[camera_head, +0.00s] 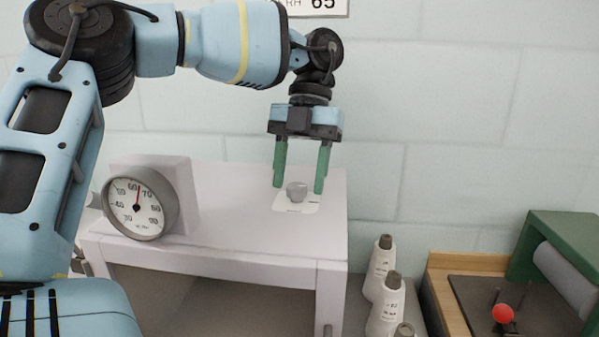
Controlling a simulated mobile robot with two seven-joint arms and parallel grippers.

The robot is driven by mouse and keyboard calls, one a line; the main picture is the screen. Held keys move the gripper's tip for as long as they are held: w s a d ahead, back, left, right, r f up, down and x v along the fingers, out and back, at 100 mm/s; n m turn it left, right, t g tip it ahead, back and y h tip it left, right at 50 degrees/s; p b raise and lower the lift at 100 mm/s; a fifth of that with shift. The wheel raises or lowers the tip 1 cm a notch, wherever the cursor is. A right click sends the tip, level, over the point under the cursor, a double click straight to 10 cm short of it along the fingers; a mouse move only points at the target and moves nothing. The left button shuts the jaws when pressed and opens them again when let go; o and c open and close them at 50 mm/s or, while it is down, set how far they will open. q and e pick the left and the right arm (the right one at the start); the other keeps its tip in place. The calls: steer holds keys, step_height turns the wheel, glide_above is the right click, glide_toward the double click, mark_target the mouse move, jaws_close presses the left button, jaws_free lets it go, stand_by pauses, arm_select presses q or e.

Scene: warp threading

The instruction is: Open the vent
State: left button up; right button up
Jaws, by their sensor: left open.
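The vent control looks like a small grey knob (296,190) on a white plate (297,206) with small print, on top of a pale cabinet (230,225). The print is too small to read. My left gripper (299,187) points down over the knob, with its two green fingers apart on either side of it. I cannot tell whether the fingers touch the knob. A round dial gauge (140,203) with a red needle stands on the cabinet's left part; the needle points near 60. My right gripper is not in view.
Several white bottles (384,302) with grey caps stand right of the cabinet. Farther right is a wooden-edged tray (468,262) with a red ball-topped lever (502,313) and a green frame (560,225) holding a grey roller. A pale block wall stands close behind.

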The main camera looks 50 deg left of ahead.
arm_select(q)
steer(key=v, duration=0.8)
steer(key=shift+f, duration=0.15)
stand_by(0.8)
